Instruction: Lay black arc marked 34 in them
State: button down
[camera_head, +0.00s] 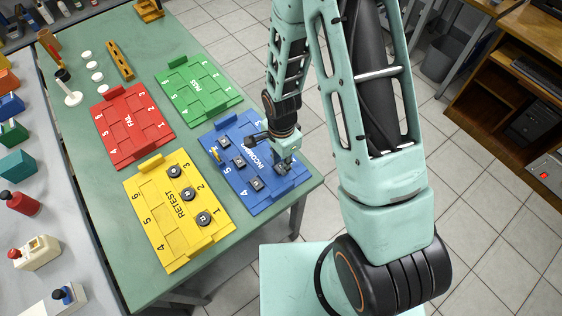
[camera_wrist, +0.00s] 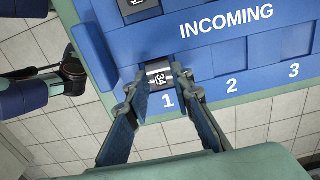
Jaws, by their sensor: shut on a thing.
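The black arc marked 34 (camera_wrist: 158,74) sits in compartment 1 of the blue INCOMING tray (camera_wrist: 215,68), its number showing between my fingers in the wrist view. My gripper (camera_wrist: 165,95) is shut on the arc, one finger on each side of it. In the head view my gripper (camera_head: 283,164) is over the right part of the blue tray (camera_head: 262,188) and hides the arc. The yellow RETEST tray (camera_head: 158,222) holds dark pieces in compartments 1, 2 and 3. The red FAIL tray (camera_head: 118,112) and green PASS tray (camera_head: 200,75) look empty.
Other dark pieces (camera_head: 257,184) lie in the blue tray. White round pieces (camera_head: 91,67) and a wooden bar (camera_head: 120,60) lie at the far left of the green table (camera_head: 185,290). Tools and coloured boxes line the grey bench (camera_head: 50,195) at the left.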

jog(key=shift+f, duration=0.15)
jog(key=c, duration=1.6)
grip_release()
jog(key=shift+c, duration=0.3)
jog(key=c, duration=0.5)
jog(key=shift+o, duration=0.2)
jog(key=shift+r+p, duration=1.3)
jog(key=shift+r, duration=1)
